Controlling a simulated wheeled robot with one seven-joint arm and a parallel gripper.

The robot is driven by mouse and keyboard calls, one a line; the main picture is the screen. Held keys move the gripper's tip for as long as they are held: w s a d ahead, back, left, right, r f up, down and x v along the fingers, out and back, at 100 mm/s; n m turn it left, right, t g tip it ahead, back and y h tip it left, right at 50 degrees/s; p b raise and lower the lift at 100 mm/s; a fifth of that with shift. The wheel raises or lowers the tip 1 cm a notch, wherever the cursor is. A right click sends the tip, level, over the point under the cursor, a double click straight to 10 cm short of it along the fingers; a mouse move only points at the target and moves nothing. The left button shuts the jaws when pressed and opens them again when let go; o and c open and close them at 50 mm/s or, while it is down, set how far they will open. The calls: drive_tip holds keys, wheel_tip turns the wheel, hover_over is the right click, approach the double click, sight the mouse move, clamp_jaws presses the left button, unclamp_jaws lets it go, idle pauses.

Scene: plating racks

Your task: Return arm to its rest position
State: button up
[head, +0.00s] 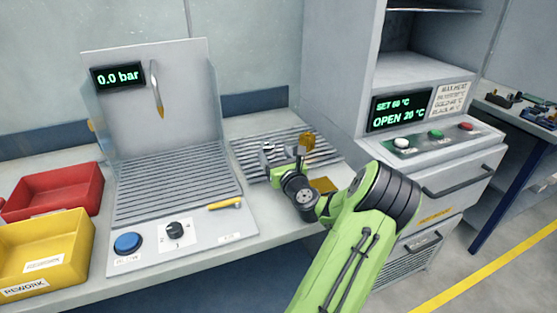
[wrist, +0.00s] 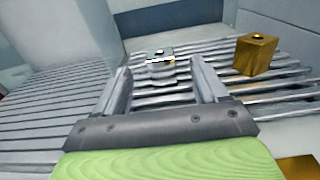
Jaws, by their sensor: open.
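My green arm reaches in from the lower right in the head view. My gripper (head: 284,158) is over the slatted rack (head: 243,150) at the middle of the bench. In the wrist view my gripper (wrist: 163,90) has its two fingers wide apart with nothing held between them. A small silvery part (wrist: 160,58) stands on the slats just beyond the fingertips, apart from them as far as I can tell. It also shows in the head view (head: 268,147). A gold block (wrist: 256,54) with a hole in its top sits on the slats to the right; the head view shows it too (head: 307,140).
A blow-off station (head: 160,130) reading 0.0 bar stands left of the rack. Red (head: 60,190) and yellow (head: 50,245) bins are at far left. An oven cabinet (head: 400,105) reading OPEN 20 °C rises at right. A gold piece (head: 323,185) lies near the bench's front edge.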

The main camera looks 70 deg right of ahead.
drive_tip(key=shift+v, duration=1.55)
